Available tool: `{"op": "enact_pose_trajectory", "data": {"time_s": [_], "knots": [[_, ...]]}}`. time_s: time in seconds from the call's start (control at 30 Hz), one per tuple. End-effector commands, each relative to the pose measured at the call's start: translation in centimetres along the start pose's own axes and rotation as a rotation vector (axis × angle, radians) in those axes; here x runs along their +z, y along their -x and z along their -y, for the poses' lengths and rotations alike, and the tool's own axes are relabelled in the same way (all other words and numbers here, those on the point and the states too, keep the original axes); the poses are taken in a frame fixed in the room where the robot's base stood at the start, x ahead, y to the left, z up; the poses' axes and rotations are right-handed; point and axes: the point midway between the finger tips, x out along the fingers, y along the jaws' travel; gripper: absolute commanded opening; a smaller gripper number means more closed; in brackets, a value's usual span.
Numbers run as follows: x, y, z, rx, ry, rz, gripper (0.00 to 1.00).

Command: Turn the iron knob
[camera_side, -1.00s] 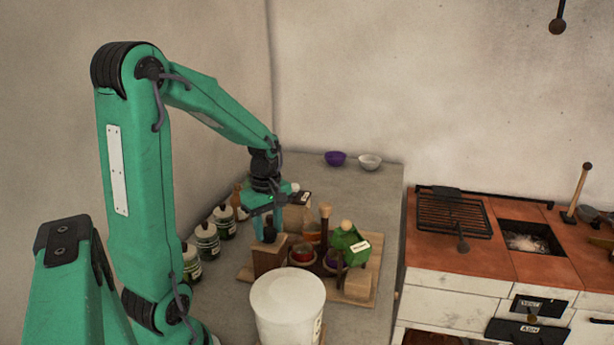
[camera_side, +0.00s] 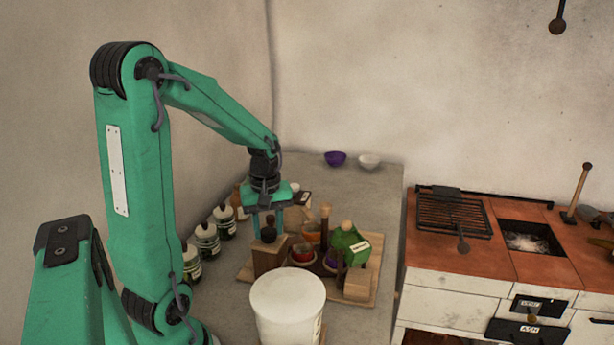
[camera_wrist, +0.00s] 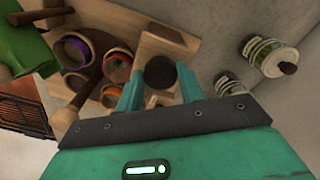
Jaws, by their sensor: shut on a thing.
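The dark iron knob (camera_side: 268,235) sits on top of an upright wooden block (camera_side: 269,257) on the counter. From above, in the wrist view, the knob (camera_wrist: 160,72) is a dark round disc at one end of the pale wooden block top (camera_wrist: 166,40). My gripper (camera_side: 268,223) points down over the block, with one finger on either side of the knob. It is shut on the knob. In the wrist view, the two teal fingers flank the disc. The finger contact itself is partly hidden.
A wooden tray (camera_side: 378,282) beside the block holds several small cups and a green labelled item (camera_side: 345,240). A white tub (camera_side: 288,295) stands in front. Several lidded jars (camera_side: 207,240) line the left. Bowls (camera_side: 335,158) sit at the back, where the counter is clear.

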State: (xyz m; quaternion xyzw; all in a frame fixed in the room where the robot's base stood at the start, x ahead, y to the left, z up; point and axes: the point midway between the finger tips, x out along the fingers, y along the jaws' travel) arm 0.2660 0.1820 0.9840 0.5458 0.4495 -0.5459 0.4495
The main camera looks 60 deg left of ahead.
Motion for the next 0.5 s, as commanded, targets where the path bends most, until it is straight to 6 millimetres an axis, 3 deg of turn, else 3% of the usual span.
{"op": "enact_pose_trajectory", "data": {"time_s": [0.5], "knots": [[0.0,0.12,0.13,0.0,-0.49,0.0,0.15]]}}
